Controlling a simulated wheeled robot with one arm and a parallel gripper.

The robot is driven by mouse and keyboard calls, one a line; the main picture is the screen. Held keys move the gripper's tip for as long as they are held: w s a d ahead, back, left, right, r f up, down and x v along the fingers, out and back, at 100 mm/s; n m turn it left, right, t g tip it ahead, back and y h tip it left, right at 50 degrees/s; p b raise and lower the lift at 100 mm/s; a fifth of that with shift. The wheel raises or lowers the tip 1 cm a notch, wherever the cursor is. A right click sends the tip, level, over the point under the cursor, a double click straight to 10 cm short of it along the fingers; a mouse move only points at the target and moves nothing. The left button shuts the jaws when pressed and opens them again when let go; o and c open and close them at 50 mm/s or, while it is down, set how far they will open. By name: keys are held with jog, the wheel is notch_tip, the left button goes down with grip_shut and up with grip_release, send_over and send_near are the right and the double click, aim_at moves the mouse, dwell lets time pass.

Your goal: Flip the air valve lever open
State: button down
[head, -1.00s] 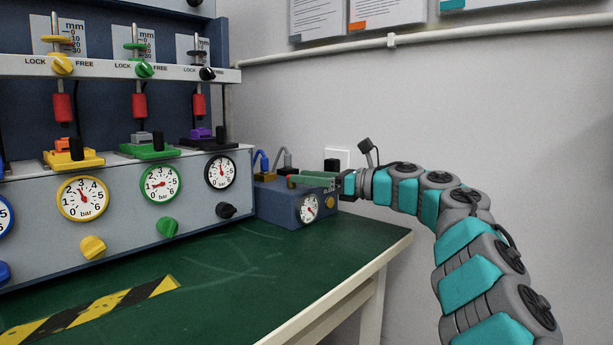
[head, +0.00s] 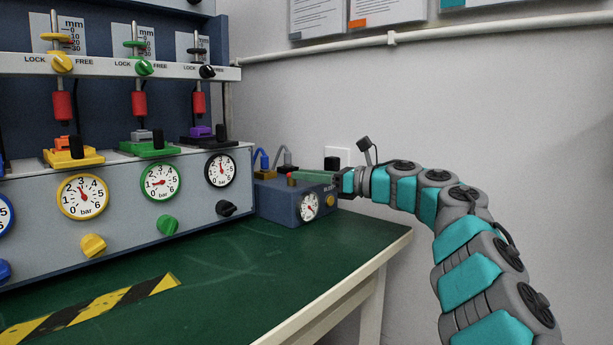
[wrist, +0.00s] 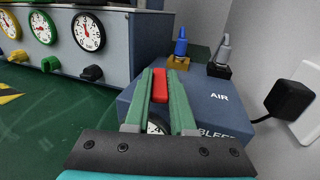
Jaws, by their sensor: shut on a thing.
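The air valve lever is a red handle (wrist: 160,86) on top of a blue box (wrist: 205,108) marked AIR and BLEED. In the wrist view my gripper (wrist: 161,74) has its two long green fingers on either side of the lever, shut on it. The lever's pivot is hidden. The box's gauge (head: 309,207) faces front, partly hidden in the wrist view.
A blue and a grey hose plug (wrist: 181,45) (wrist: 223,52) stand behind the lever. A black plug (wrist: 288,100) sits in the wall socket at right. The gauge panel (head: 120,195) stands left of the box.

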jog(key=t+b, duration=0.1)
jog(key=b, duration=0.2)
jog(key=shift+s+a+f+m, duration=0.1)
jog(key=shift+f+m, duration=0.3)
jog(key=t+b, duration=0.1)
jog(key=m+t+h+b, duration=0.1)
jog(key=b, duration=0.1)
jog(key=shift+s+a+r+h, duration=0.15)
jog(key=shift+s+r+h, duration=0.05)
jog(key=shift+s+h, duration=0.1)
jog(key=shift+r+m+t+h, duration=0.1)
jog(key=shift+m+t+h, duration=0.3)
jog(key=shift+m+t, duration=0.25)
jog(key=shift+s+r+b, duration=0.1)
jog(key=shift+b, duration=0.2)
jog(key=c, duration=0.8)
grip_release()
jog(key=shift+o, duration=0.2)
